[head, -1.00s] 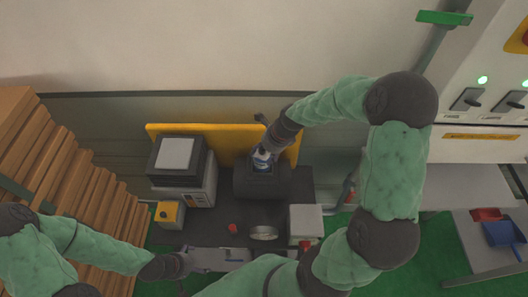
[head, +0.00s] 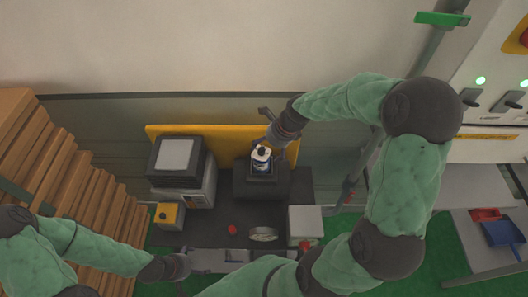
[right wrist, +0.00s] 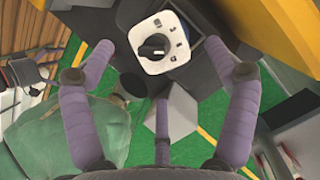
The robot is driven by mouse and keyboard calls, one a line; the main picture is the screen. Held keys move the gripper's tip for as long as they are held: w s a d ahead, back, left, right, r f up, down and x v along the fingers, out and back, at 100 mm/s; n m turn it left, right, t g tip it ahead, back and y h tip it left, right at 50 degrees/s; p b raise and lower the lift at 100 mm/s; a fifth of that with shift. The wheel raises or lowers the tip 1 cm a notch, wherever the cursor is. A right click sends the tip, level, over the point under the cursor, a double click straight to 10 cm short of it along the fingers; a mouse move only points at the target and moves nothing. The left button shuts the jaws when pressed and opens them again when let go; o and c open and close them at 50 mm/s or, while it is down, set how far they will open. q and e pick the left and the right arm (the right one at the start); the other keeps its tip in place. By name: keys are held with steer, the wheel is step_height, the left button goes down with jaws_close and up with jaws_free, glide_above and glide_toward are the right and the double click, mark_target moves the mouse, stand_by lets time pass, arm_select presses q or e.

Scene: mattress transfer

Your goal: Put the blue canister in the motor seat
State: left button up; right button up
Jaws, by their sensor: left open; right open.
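The blue canister (head: 261,156) has a white top with a black knob and stands upright in the dark motor seat (head: 245,186), its lower part hidden inside. The right wrist view shows the canister's white top (right wrist: 156,42) and its black knob, beyond the spread purple fingers. My right gripper (head: 274,138) is open and apart from the canister, behind it and to its right in the head view; its fingers (right wrist: 160,62) hold nothing. My left gripper (head: 182,266) is at the lower left, open, away from the canister and partly hard to make out.
A yellow panel (head: 180,130) stands behind the seat. A grey boxy device (head: 176,158) and a yellow button box (head: 167,214) are to the left. A pale box (head: 305,221) is to the right. Wooden slats (head: 62,165) fill the left side.

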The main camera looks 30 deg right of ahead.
steer(key=v, duration=0.7)
steer(key=shift+r, duration=0.25)
steer(key=shift+s+f, duration=0.1)
steer(key=shift+s, duration=0.05)
stand_by(1.1)
